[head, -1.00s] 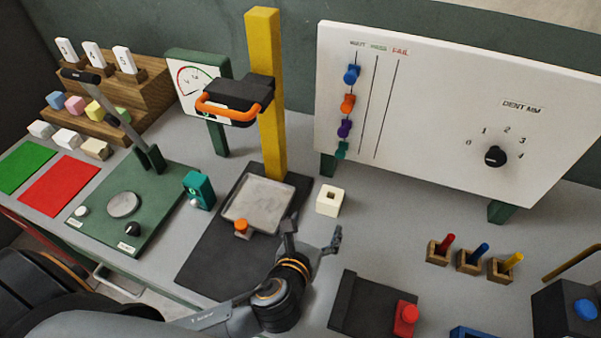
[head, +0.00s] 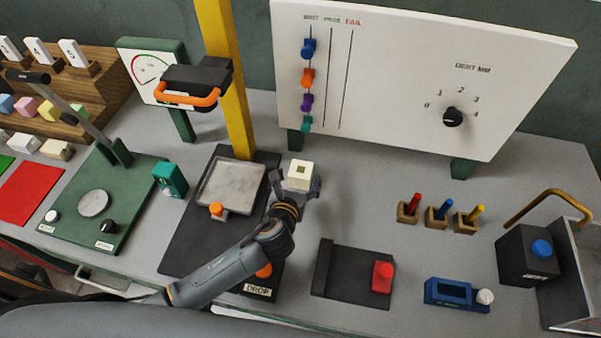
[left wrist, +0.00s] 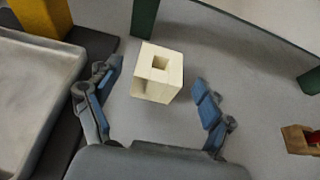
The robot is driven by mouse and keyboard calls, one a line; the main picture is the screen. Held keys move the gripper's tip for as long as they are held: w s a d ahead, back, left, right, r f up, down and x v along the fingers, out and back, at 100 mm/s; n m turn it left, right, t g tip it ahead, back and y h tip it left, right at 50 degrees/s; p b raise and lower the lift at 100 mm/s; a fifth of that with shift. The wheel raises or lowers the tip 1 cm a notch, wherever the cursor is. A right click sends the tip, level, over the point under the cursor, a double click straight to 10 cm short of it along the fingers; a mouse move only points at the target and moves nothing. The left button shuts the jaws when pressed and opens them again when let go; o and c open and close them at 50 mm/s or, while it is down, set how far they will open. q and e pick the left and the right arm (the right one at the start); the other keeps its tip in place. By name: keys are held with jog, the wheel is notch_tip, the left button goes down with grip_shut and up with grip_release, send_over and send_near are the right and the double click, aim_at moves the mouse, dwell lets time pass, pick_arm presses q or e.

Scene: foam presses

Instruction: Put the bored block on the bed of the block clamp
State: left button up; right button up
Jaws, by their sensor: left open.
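The bored block (head: 300,174) is a cream cube with a square hole in its top, standing on the grey table right of the yellow column. My left gripper (head: 296,188) is open at the block, with a finger on either side in the head view. In the left wrist view the block (left wrist: 157,75) sits between the spread fingertips (left wrist: 153,80), with gaps on both sides. A black base with a raised left wall and a red knob, apparently the block clamp (head: 345,270), lies to the front right; its bed is bare. My right gripper is out of view.
The yellow column (head: 225,80) and its metal plate (head: 231,185) stand left of the block. A white panel (head: 400,70) rises behind. Small wooden holders (head: 438,217) with coloured pegs and a blue device (head: 455,293) stand right. Table between block and clamp looks clear.

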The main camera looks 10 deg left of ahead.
pick_arm(q)
jog(key=shift+x, duration=1.4)
jog(key=shift+s, duration=0.1)
jog(key=shift+c, duration=0.4)
jog(key=c, duration=1.2)
jog(key=shift+o, duration=0.2)
